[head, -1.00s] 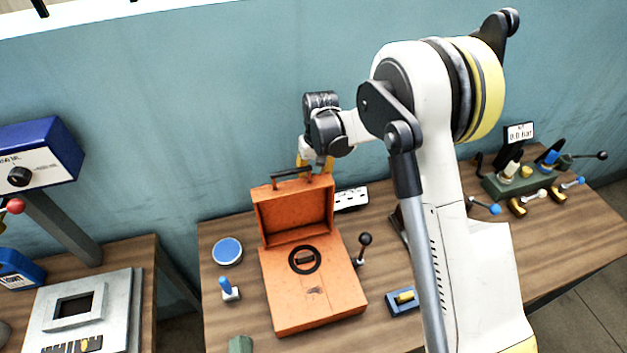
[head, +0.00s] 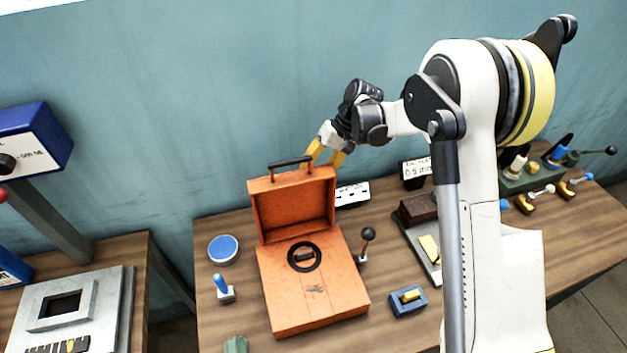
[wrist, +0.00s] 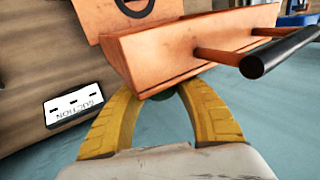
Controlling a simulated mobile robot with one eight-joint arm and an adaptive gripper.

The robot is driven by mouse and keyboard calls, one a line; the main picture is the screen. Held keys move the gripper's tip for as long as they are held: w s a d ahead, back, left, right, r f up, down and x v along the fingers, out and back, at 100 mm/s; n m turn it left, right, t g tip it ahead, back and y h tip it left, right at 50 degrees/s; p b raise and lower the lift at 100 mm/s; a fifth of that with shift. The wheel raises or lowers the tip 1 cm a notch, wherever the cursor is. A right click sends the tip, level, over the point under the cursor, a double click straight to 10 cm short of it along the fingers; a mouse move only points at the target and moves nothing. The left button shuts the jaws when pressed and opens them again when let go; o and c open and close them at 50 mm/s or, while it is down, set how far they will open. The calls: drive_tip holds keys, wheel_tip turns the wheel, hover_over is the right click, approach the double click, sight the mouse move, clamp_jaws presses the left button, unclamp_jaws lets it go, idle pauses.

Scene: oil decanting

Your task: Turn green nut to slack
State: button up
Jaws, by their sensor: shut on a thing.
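The lid's dark handle (head: 290,162) sticks up left of my fingers. A white labelled block (head: 353,195) and a small display (head: 416,168) stand to the right. A black-knobbed lever (head: 365,245) stands beside the case. The teal wall (head: 200,120) is behind.

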drive_tip(key=y+b, duration=0.2)
drive_tip(key=g+y+b, duration=0.1)
drive_tip(key=y+b, duration=0.1)
drive_tip(key=b, duration=0.1)
drive_tip(key=shift+f, duration=0.35)
drive_tip(key=g+y+b, duration=0.1)
drive_tip(key=y+b, duration=0.4)
drive_tip(key=b, duration=0.2)
drive_tip(key=shift+m+y+b, duration=0.4)
drive_tip(key=g+y+b, duration=0.1)
drive_tip(key=y+b, duration=0.3)
drive_tip(key=b, duration=0.1)
drive_tip(key=shift+b, duration=0.35)
drive_tip(key=y+b, duration=0.3)
drive_tip(key=shift+r+m, duration=0.3)
drive_tip(key=shift+m, duration=0.1)
drive_tip(key=shift+r, duration=0.1)
drive_tip(key=o, duration=1.2)
drive_tip(key=shift+y, duration=0.3)
drive_tip(key=shift+d, duration=0.1)
